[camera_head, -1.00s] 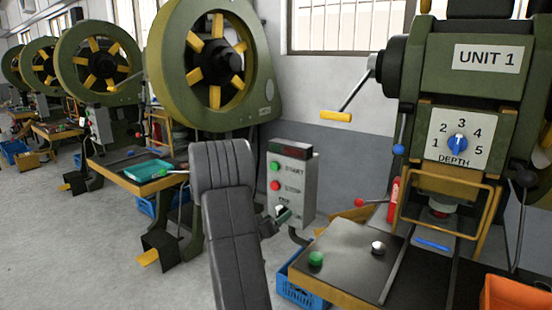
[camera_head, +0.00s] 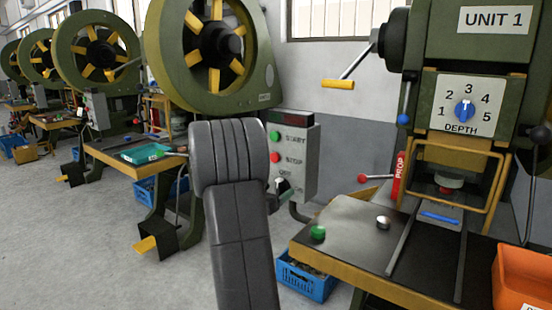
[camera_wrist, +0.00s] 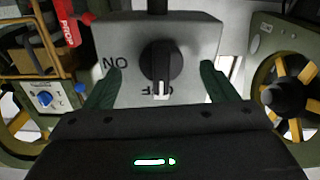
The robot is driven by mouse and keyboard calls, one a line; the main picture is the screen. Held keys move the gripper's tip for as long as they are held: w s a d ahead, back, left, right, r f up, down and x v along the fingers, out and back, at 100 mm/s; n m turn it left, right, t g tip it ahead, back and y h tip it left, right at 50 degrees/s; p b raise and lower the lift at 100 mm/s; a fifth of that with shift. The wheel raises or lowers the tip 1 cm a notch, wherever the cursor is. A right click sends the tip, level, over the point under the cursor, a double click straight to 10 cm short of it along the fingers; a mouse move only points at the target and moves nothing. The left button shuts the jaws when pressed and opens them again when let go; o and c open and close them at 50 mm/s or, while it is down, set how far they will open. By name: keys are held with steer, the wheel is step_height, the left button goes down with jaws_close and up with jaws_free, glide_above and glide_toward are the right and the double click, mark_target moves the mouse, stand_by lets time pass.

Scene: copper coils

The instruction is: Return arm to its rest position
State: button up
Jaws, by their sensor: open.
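My arm (camera_head: 240,220) is dark grey and bent, standing in the middle of the head view in front of the control box (camera_head: 299,150). My gripper (camera_wrist: 161,86) shows in the wrist view with two dark green fingers spread apart and nothing between them touching. A black rotary knob (camera_wrist: 161,62) with a white pointer sits on the box face between the fingers, apart from both. Its pointer is at the partly covered OFF label. In the head view the gripper is mostly hidden behind the arm.
The UNIT 1 press (camera_head: 465,100) stands at right, with its crank handle (camera_head: 338,84) reaching left. A worktable with a green button (camera_head: 318,233) and an orange bin (camera_head: 522,278) are at lower right. A blue crate (camera_head: 305,280) is on the floor. Open floor lies at left.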

steer(key=shift+m+b, duration=0.5)
steer(key=shift+b, duration=0.25)
steer(key=shift+d, duration=0.1)
